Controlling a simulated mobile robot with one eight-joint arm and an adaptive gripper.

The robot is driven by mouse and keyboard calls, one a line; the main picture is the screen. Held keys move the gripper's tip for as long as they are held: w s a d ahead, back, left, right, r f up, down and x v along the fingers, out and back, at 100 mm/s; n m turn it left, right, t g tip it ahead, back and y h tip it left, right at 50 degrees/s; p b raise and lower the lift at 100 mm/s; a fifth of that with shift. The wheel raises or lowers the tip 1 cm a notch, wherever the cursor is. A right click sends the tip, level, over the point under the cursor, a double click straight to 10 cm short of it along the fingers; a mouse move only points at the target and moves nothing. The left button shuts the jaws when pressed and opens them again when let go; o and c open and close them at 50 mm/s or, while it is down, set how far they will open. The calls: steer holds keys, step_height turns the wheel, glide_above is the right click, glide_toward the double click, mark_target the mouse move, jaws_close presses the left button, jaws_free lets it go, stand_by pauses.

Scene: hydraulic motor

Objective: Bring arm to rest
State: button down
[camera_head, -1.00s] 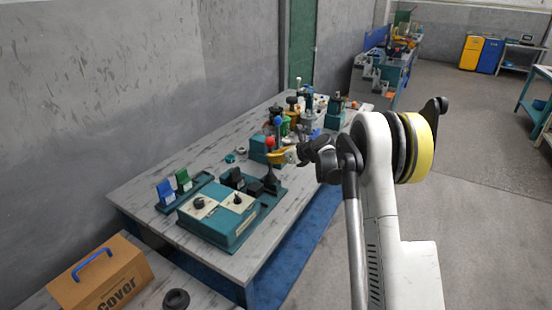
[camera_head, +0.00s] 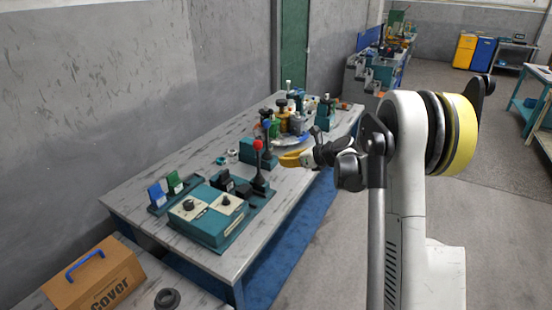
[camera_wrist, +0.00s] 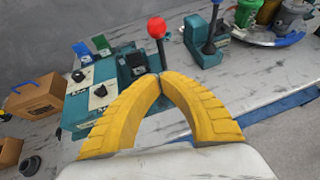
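My gripper (camera_head: 295,158) has yellow fingers and is over the front edge of the workbench (camera_head: 125,200), near the red-knobbed lever. In the wrist view the two fingertips of my gripper (camera_wrist: 160,76) meet, with nothing seen between them. My white arm (camera_head: 405,170) stands to the right of the bench in the head view. The red-knobbed lever (camera_wrist: 156,28) appears just beyond the fingertips in the wrist view. I cannot tell the exact gap to it.
A teal control box (camera_head: 210,218) with black knobs sits on the bench. Blue and green panels (camera_head: 175,182) stand beside it. A brown box (camera_head: 95,280) with a blue handle is at the lower left. Several parts stand farther back.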

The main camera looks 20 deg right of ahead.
steer(key=a+r+m+t+h, duration=0.1)
steer(key=a+r+m+t, duration=0.2)
steer(key=r, duration=0.6)
steer(key=a+r+m+t, duration=0.1)
steer(key=r+m+t, duration=0.1)
steer(key=r+m, duration=0.5)
steer(key=s+d+r+m+t+h, duration=0.1)
steer(key=s+r+m+t+h, duration=0.1)
steer(key=s+r+m+h, duration=0.85)
steer(key=s+a+f+m+g+y, duration=0.2)
steer(key=s+f+m, duration=0.4)
steer(key=s, duration=0.4)
steer(key=s+a+f+m+g+y, duration=0.2)
steer(key=s+a+f+m+g, duration=0.3)
steer(key=s+a+f+m, duration=0.2)
steer(key=s+a+f+m+g+y, duration=0.2)
steer(key=s+a+f+m+g, duration=0.2)
steer(key=s+f+m, duration=0.3)
steer(key=s+m, duration=0.1)
steer(key=s, duration=0.4)
steer(key=shift+s+a+f, duration=0.15)
steer(key=shift+s, duration=0.15)
